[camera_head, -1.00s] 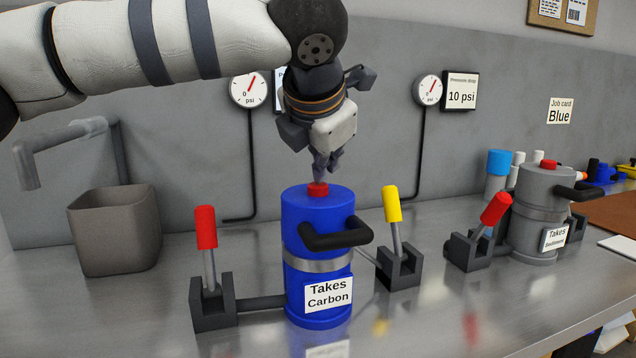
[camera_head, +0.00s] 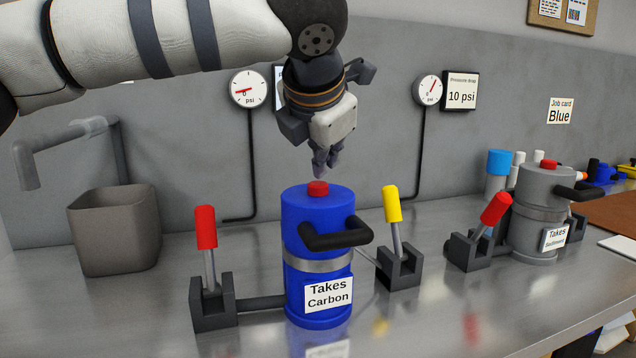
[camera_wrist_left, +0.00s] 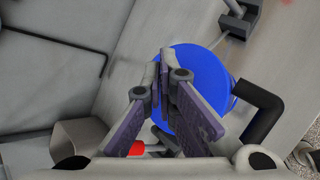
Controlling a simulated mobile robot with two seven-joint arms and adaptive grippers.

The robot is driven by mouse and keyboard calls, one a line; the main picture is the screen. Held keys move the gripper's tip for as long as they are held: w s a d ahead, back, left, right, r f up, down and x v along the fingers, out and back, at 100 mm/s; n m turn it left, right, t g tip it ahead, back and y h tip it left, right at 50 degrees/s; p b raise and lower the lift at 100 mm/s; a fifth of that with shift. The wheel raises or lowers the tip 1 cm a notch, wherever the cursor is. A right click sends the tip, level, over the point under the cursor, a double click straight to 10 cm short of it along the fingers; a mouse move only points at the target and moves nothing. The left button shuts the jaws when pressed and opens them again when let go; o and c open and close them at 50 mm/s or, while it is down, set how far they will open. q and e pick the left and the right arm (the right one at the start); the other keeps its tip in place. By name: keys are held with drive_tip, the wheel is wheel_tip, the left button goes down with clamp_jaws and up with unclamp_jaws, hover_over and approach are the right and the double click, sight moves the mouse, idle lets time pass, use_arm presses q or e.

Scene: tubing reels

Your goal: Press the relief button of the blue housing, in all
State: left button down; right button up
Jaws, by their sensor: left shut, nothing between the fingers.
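The blue housing (camera_head: 300,222) stands upright on the bench, with a black handle (camera_head: 335,236) and a "Takes Carbon" label. Its red relief button (camera_head: 317,188) sits on the lid. My left gripper (camera_head: 320,174) is shut and empty, pointing down just above the button with a small gap. In the left wrist view, the shut fingers (camera_wrist_left: 164,75) lie over the blue lid (camera_wrist_left: 205,75) and hide the button. The left gauge (camera_head: 248,90) has its needle pointing left. My right gripper is not in view.
An upright red lever (camera_head: 206,228) and an upright yellow lever (camera_head: 392,205) flank the housing. A tilted red lever (camera_head: 495,209) and a grey housing (camera_head: 536,220) stand to the right. A grey bin (camera_head: 115,230) is at left.

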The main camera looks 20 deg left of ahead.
sight(323, 183)
use_arm(q)
drive_tip(key=shift+r, duration=0.3)
drive_tip(key=shift+r, duration=2.5)
